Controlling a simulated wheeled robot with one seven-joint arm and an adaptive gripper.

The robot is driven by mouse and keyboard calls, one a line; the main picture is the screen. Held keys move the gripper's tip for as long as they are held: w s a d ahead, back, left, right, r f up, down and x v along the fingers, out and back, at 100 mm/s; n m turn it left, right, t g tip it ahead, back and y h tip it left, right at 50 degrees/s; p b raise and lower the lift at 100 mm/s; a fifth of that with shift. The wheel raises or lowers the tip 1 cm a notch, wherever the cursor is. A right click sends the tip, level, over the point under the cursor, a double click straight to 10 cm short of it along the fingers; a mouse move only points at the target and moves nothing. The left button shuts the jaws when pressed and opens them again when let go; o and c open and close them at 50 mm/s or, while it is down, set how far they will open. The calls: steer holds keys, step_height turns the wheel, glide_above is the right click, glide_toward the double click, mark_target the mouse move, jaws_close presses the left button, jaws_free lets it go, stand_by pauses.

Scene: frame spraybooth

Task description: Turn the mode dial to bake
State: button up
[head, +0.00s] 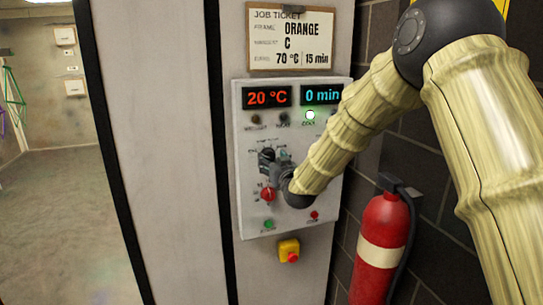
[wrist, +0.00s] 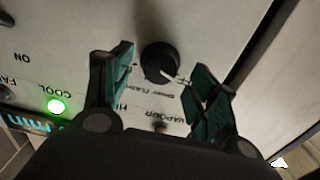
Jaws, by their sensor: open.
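The mode dial is a round black knob (wrist: 157,60) with a white pointer, seen in the wrist view on the pale control panel (head: 244,215). Its pointer aims to the lower right there, near lettering that partly reads OFF; SPRAY and FLASH are printed beside it. I cannot make out the word bake. My gripper (wrist: 164,60) is open, with one green-padded finger on each side of the dial. I see no clear contact and cannot tell how deep the fingers reach. In the head view my gripper (head: 271,163) largely hides the dial.
The panel has a red 20 °C display (head: 267,97), a blue 0 min display (head: 321,95), a lit green COOL lamp (head: 310,115) and a red knob (head: 268,194). Below hangs a yellow box with a red button (head: 289,252). A fire extinguisher (head: 381,240) stands at right. A job ticket (head: 290,37) hangs above.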

steer(key=shift+x, duration=0.9)
steer(key=c, duration=1.1)
steer(key=shift+o, duration=0.2)
